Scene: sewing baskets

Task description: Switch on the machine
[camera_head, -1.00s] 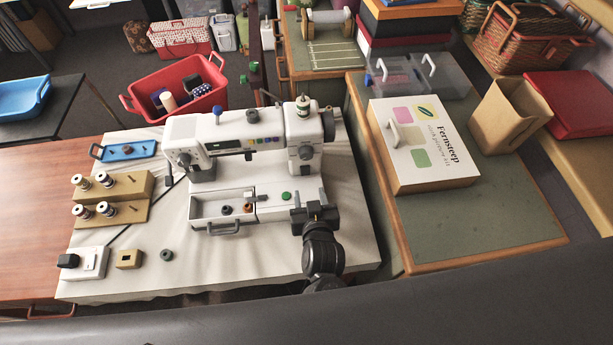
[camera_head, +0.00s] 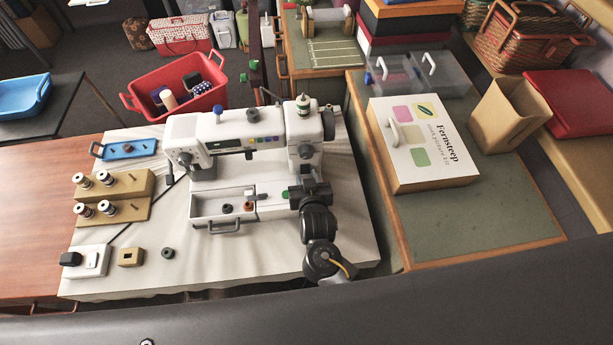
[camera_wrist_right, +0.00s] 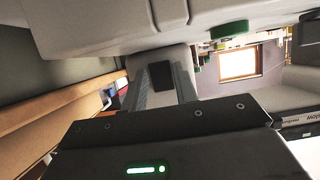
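The white sewing machine (camera_head: 240,140) stands on the cloth-covered table. A small green button (camera_head: 286,194) is on its lower base, right of the open-topped compartment; a green knob-like part also shows in the right wrist view (camera_wrist_right: 229,31). My right gripper (camera_head: 308,190) is low at the machine's right front, just right of the green button. Its fingers (camera_wrist_right: 163,80) look apart in the wrist view, with a dark patch of something between them. I cannot tell whether they touch the machine. My left gripper is not in view.
A white socket box (camera_head: 92,262) with a black plug, spool stands (camera_head: 112,195) and a blue tray (camera_head: 128,150) lie left of the machine. A red basket (camera_head: 178,92) is behind. A boxed kit (camera_head: 425,150) lies on the green-topped table at right.

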